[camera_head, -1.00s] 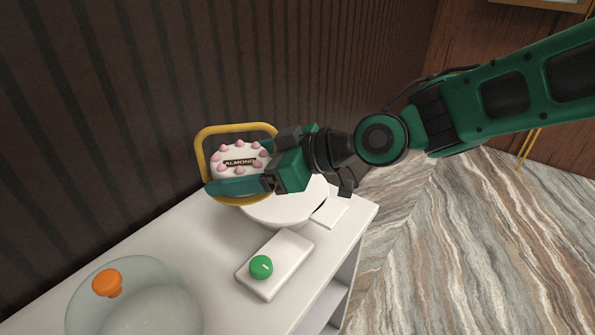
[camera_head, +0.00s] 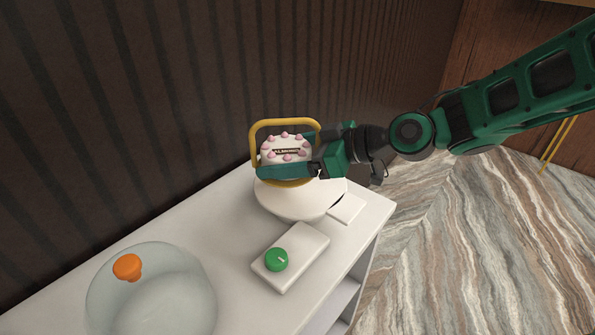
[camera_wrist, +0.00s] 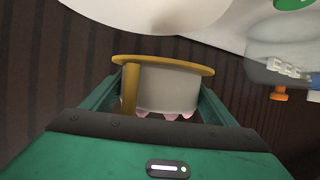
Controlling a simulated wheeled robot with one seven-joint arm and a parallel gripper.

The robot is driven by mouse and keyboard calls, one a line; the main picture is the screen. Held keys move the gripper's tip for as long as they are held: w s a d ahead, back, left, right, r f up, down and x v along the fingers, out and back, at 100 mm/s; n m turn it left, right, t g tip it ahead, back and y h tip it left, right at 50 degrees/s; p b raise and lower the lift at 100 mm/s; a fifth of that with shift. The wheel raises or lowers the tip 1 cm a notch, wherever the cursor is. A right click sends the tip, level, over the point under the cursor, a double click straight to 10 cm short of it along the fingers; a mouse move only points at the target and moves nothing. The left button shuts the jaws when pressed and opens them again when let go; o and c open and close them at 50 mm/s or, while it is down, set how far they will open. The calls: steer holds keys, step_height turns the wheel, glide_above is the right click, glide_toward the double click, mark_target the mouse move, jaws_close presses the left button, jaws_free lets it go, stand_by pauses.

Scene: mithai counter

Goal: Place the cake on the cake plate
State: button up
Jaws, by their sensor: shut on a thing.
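The white cake (camera_head: 270,151), with pink dollops around its top and a dark label, sits on a gold base with a tall gold hoop handle (camera_head: 285,122). My gripper (camera_head: 290,160) is shut on the cake from the right, one finger along its near side. In the wrist view the cake (camera_wrist: 170,90) is between both fingers, with the gold base (camera_wrist: 165,63) at its upper edge. The round white cake plate (camera_head: 295,203) is below the cake, partly hidden by it and my gripper. I cannot tell the exact gap between base and plate.
A white block with a green knob (camera_head: 276,260) lies in front of the plate. A small white card (camera_head: 347,209) is at the plate's right. A clear dome with an orange knob (camera_head: 127,267) stands at the near left of the white counter (camera_head: 205,225). A dark ribbed wall is behind.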

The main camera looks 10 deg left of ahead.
steer(key=w+f, duration=0.1)
steer(key=w+d+f, duration=0.1)
steer(key=w, duration=0.1)
steer(key=w+d+f, duration=0.1)
steer(key=shift+w, duration=0.25)
steer(key=shift+f, duration=2)
steer(key=o, duration=1.3)
steer(key=shift+f, duration=0.1)
steer(key=shift+d, duration=0.15)
steer(key=v, duration=1.2)
